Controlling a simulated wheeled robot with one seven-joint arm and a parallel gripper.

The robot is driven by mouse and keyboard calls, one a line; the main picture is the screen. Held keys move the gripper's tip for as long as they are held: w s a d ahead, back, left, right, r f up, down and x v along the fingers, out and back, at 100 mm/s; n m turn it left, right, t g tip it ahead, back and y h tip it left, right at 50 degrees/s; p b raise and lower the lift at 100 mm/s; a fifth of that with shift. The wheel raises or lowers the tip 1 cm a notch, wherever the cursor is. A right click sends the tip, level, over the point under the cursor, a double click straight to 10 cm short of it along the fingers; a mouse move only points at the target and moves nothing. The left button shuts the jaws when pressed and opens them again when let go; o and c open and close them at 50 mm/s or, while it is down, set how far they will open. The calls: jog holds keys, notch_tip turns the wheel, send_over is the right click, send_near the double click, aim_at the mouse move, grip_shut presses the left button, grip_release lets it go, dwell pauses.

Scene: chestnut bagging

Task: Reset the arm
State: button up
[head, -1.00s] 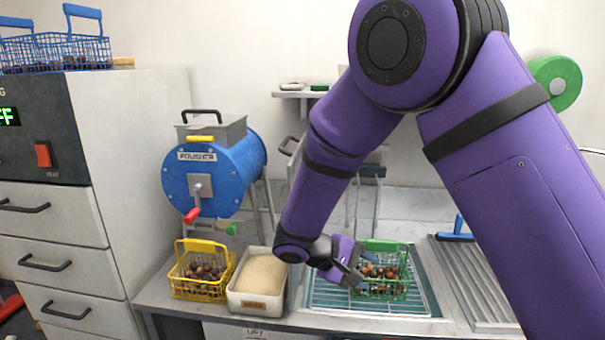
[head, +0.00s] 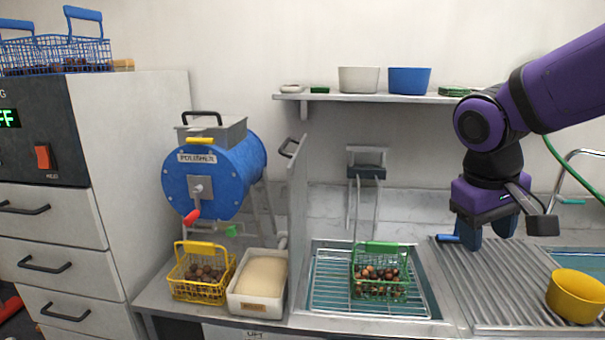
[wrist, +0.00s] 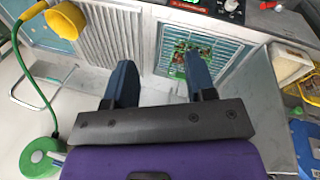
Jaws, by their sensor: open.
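My gripper (head: 487,238) is open and empty, with blue fingers pointing down, raised above the ribbed drainboard at the right in the head view. In the wrist view my gripper (wrist: 160,88) shows two blue fingers spread wide with nothing between them. A green wire basket (head: 380,290) holding chestnuts stands on the wire rack (head: 325,290) to the left of my gripper, apart from it. The green basket also shows in the wrist view (wrist: 190,50), partly behind a finger.
A yellow basket (head: 182,292) of chestnuts and a white bin (head: 240,302) stand left of the rack. A blue drum (head: 215,180) is behind them. A yellow bowl (head: 575,297) sits on the drainboard (head: 475,300). A wall shelf (head: 330,97) holds bowls. A thin upright panel (head: 298,215) stands beside the rack.

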jog(key=s+d+r+m+t+y, duration=0.2)
jog(key=s+r+t, duration=0.2)
jog(key=s, duration=0.6)
jog(key=shift+s+d+r+y, duration=0.2)
jog(key=shift+s+r+y, duration=0.1)
jog(key=shift+s, duration=0.05)
dwell(0.4)
